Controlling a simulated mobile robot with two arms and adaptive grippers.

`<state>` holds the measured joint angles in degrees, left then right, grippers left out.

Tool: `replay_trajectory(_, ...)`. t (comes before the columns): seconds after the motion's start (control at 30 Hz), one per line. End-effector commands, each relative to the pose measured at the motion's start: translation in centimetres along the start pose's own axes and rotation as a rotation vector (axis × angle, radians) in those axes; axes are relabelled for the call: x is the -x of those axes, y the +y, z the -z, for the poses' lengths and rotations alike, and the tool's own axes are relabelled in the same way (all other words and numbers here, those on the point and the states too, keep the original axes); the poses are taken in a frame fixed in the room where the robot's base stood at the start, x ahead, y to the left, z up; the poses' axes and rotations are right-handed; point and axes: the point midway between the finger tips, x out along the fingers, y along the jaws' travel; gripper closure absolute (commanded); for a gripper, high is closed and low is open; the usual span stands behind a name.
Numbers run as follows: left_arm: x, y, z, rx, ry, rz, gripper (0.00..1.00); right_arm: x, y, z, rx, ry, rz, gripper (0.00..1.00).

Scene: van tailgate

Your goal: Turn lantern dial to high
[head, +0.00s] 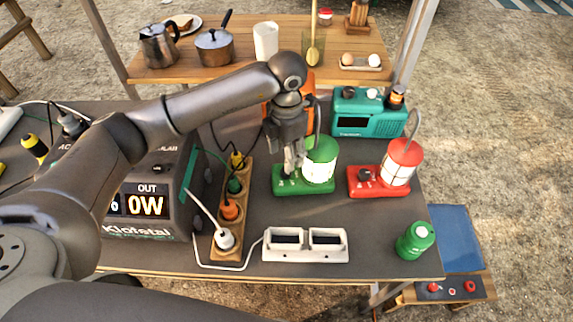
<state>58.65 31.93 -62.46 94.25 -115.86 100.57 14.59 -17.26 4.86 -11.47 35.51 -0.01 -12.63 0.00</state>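A green lantern (320,165) with a white globe stands on a flat green base near the middle of the dark table. A red lantern (402,160) stands to its right, with a dark dial (365,174) on the left of its red base. My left gripper (290,170) points down over the left part of the green lantern's base, just left of the globe. Its fingertips are at or just above that base and hide most of any dial there. I cannot tell whether they touch or grip it. My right gripper is out of view.
A teal radio (375,116) stands behind the lanterns. A power station (145,205) reading 0W and a wooden socket strip (232,205) with plugs and cables lie to the left. A white two-slot tray (305,257) and a green bottle (415,240) stand at the front.

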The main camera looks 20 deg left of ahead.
Motion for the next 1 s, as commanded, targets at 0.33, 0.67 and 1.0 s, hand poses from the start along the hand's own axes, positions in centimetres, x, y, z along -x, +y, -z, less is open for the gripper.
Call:
replay_trajectory(0.33, -5.7, 0.0, 0.1, 0.001, 0.002, 0.001, 0.50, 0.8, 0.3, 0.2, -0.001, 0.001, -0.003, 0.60)
replay_trajectory(0.67, -6.8, 0.0, 0.0, 0.000, 0.000, -0.001, 0.50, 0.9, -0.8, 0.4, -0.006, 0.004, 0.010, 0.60)
replay_trajectory(1.0, -6.7, 0.0, 0.0, 0.000, 0.000, -0.001, 0.81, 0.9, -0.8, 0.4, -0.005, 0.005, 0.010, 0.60)
